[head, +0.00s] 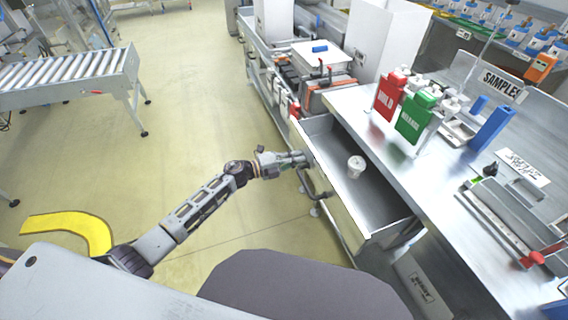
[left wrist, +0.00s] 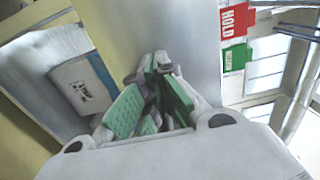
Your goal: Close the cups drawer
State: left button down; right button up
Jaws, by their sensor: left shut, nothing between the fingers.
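I cannot tell whether the fingertips touch the panel. In the left wrist view the green-padded fingers of the left gripper (left wrist: 160,68) are together, with a pale metal surface beyond them. My right gripper is not in view.
Red and green containers (head: 391,95) stand on the bench top (head: 440,180) behind the drawer. A roller conveyor (head: 70,75) stands at the far left. The floor (head: 190,80) between it and the bench is clear.

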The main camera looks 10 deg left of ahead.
aim_at(335, 154)
pick_arm(q)
jog(key=b+x, duration=0.1)
jog(key=x, duration=0.7)
jog(key=shift+w+d+b, duration=0.2)
jog(key=shift+b, duration=0.15)
jog(key=b+x, duration=0.1)
jog(key=x, duration=0.5)
jog(key=shift+w+d+b, duration=0.1)
jog(key=shift+d+b, duration=0.1)
jog(key=shift+b, duration=0.2)
jog(key=shift+w+d, duration=0.35)
jog(key=shift+d, duration=0.15)
jog(key=shift+r, duration=0.1)
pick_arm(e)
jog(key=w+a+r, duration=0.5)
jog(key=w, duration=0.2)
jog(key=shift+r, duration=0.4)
pick_arm(q)
jog(key=shift+d+r, duration=0.1)
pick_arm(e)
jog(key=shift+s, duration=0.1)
